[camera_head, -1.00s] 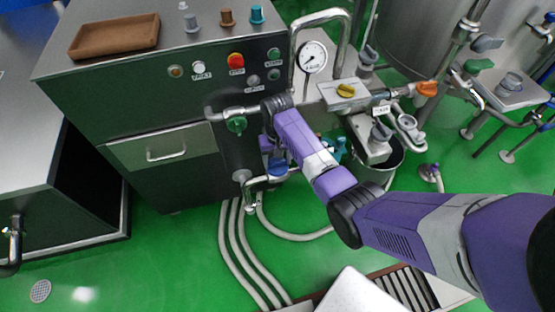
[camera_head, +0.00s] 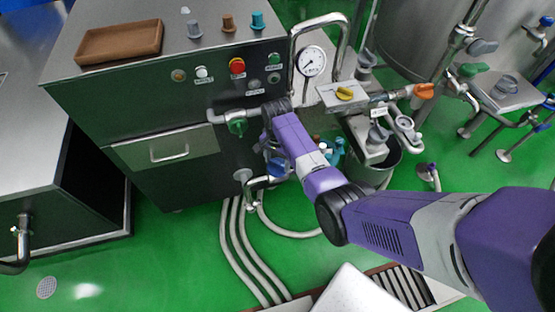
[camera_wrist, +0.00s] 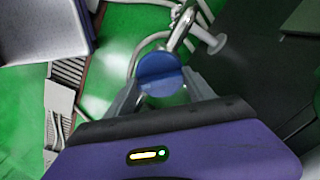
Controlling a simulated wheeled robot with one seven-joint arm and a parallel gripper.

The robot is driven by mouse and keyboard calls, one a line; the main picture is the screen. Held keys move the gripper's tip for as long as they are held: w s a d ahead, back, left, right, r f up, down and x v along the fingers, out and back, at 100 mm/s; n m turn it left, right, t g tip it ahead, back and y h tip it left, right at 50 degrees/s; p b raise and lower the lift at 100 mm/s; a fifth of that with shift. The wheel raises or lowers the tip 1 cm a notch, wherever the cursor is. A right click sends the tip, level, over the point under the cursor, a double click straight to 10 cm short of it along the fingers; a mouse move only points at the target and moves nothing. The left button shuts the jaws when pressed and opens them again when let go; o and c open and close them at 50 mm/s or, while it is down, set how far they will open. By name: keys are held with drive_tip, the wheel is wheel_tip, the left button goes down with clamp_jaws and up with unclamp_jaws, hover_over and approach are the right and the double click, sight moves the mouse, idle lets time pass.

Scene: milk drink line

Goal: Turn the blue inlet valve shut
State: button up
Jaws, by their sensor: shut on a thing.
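The blue inlet valve handle (camera_head: 278,168) sits on a metal pipe low at the right side of the steel cabinet, partly hidden by my arm in the head view. In the wrist view the blue handle (camera_wrist: 160,75) shows as a rounded disc between my fingers. My gripper (camera_wrist: 162,88) is shut on the blue handle, one finger on each side of it. The metal pipe (camera_wrist: 180,30) runs on beyond the handle. In the head view my fingertips are mostly hidden behind my own wrist.
A green valve (camera_head: 237,127) sits on a pipe just above and left. A pressure gauge (camera_head: 311,61), a yellow valve (camera_head: 345,93) and an orange valve (camera_head: 423,91) stand to the upper right. Pale hoses (camera_head: 238,250) run down across the green floor.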

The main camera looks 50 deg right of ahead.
sight(278, 163)
drive_tip(key=m, duration=0.4)
drive_tip(key=shift+m+p, duration=0.3)
drive_tip(key=shift+p, duration=0.05)
drive_tip(key=shift+m, duration=1.8)
drive_tip(key=shift+d, duration=0.1)
drive_tip(key=o, duration=1.4)
drive_tip(key=shift+r+p, duration=0.35)
drive_tip(key=shift+r, duration=3.55)
